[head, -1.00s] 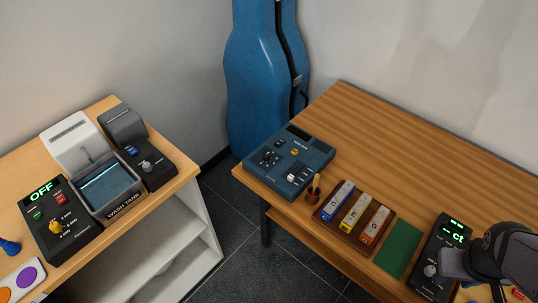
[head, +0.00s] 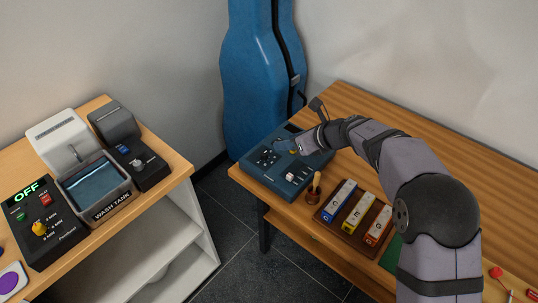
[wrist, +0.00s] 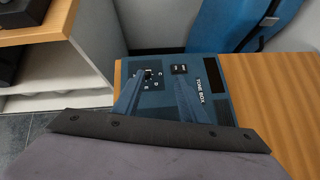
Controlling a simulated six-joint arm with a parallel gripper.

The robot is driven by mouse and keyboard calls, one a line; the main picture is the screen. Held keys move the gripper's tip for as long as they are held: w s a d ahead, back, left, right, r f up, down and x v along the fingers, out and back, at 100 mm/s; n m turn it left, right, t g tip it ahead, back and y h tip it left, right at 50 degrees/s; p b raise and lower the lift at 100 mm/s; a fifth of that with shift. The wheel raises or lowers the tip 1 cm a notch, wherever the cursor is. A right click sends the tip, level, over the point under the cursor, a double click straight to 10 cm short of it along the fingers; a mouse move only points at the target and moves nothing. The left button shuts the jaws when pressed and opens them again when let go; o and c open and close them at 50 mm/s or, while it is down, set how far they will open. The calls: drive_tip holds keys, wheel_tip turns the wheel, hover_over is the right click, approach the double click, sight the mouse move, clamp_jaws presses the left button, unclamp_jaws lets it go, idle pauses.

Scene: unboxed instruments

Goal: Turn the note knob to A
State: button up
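The blue tone box (head: 258,178) sits at the left end of the right-hand table; it also shows in the wrist view (wrist: 215,85). Its dark note knob (head: 267,157) is on the box's left part, with letters around it. In the wrist view the knob (wrist: 149,74) appears near the left fingertip; which letter it points to is too small to tell. My gripper (wrist: 160,78) is open and empty, its two fingers apart over the box. In the head view my gripper (head: 300,147) is over the box's back right part, right of the knob, and hides some of the panel.
A blue instrument case (head: 255,90) stands behind the table. The wash tank (head: 118,205) is on the left-hand table, across a gap.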

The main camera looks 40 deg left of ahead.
sight(264, 153)
drive_tip(key=s+f+n, duration=0.1)
drive_tip(key=s+a+f+n+g, duration=0.1)
drive_tip(key=shift+s+a+n+h, duration=0.1)
drive_tip(key=shift+s+n+h, duration=0.2)
drive_tip(key=shift+p+x, duration=1)
drive_tip(key=shift+x, duration=2.55)
clamp_jaws()
